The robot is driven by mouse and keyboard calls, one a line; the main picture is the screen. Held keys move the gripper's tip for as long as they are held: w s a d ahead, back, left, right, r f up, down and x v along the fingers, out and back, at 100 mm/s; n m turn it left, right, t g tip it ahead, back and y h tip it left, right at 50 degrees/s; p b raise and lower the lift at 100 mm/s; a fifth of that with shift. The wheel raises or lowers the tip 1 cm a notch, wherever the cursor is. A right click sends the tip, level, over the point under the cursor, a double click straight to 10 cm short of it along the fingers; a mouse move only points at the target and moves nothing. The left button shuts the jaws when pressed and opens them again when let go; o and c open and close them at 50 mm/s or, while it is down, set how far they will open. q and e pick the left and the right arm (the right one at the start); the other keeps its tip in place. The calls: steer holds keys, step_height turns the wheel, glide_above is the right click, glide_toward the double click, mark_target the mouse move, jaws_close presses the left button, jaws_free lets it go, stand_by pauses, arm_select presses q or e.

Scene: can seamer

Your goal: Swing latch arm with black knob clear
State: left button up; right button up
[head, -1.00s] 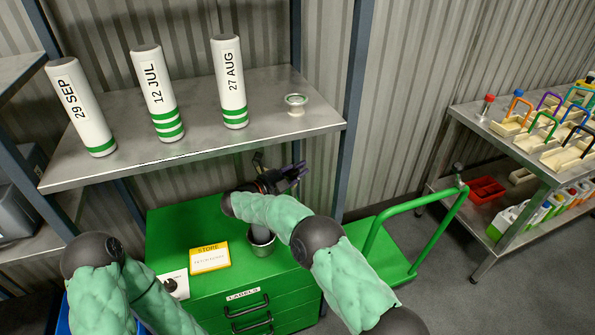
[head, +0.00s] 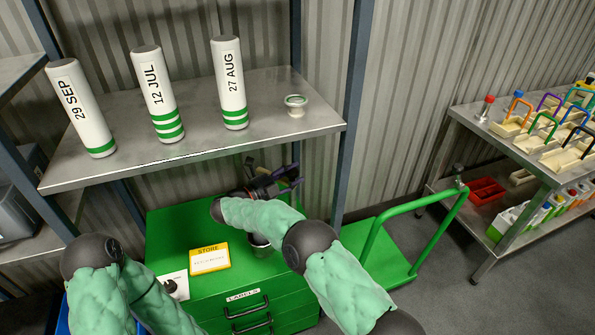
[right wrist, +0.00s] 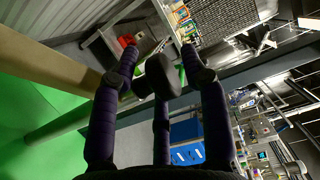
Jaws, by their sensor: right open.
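I cannot make out a latch arm with a black knob in either view. My right gripper (head: 274,172) is open and empty, above the back right of the green cabinet and below the front edge of the metal shelf. In the right wrist view its dark purple fingers (right wrist: 160,70) stand apart with nothing between them. A small dark thing (head: 171,286) shows by a white card at the cabinet's left, partly hidden by my left arm; I cannot tell what it is. My left gripper is not in view.
The metal shelf (head: 200,145) carries three dated white bottles (head: 155,95) and a small round white-and-green item (head: 296,105). A green trolley (head: 385,255) stands right.

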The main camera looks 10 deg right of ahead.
steer(key=v, duration=0.9)
